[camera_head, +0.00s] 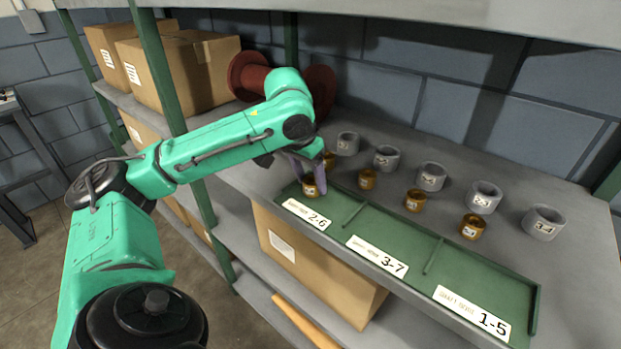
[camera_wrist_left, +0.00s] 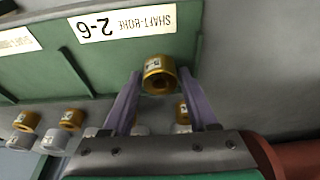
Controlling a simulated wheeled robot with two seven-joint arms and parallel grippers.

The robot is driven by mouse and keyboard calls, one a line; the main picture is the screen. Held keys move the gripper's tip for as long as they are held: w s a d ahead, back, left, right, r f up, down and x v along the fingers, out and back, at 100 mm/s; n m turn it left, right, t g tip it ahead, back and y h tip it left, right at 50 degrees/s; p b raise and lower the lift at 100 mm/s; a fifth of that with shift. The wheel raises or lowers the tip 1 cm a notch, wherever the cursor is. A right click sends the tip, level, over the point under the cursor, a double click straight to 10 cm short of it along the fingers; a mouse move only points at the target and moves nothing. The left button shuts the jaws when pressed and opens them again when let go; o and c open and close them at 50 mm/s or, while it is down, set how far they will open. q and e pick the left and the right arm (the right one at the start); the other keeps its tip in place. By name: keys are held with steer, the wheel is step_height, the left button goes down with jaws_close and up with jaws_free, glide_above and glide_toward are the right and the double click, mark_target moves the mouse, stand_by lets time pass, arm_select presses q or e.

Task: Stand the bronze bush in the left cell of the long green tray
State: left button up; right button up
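The long green tray (camera_head: 395,233) lies along the shelf's front edge. Its left cell is labelled 2-6. A bronze bush (camera_head: 311,188) stands upright in that left cell, its small label facing front. It also shows in the left wrist view (camera_wrist_left: 160,68), with its open bore facing the camera. My left gripper (camera_head: 308,172) is over the left cell, its purple fingers coming down around the bush. In the left wrist view the fingers (camera_wrist_left: 160,84) are spread, with a small gap on each side of the bush. My right gripper is not in view.
More bronze bushes (camera_head: 414,200) and several grey rings (camera_head: 431,176) stand in rows behind the tray. The middle and right cells (camera_head: 475,285) are empty. A green post (camera_head: 165,75), cardboard boxes (camera_head: 200,70) and a red spool (camera_head: 320,88) are near my left arm.

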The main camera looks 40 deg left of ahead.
arm_select(q)
steer(key=shift+o, duration=0.8)
steer(key=p+v, duration=0.1)
steer(key=v, duration=0.6)
steer(key=shift+r, duration=0.4)
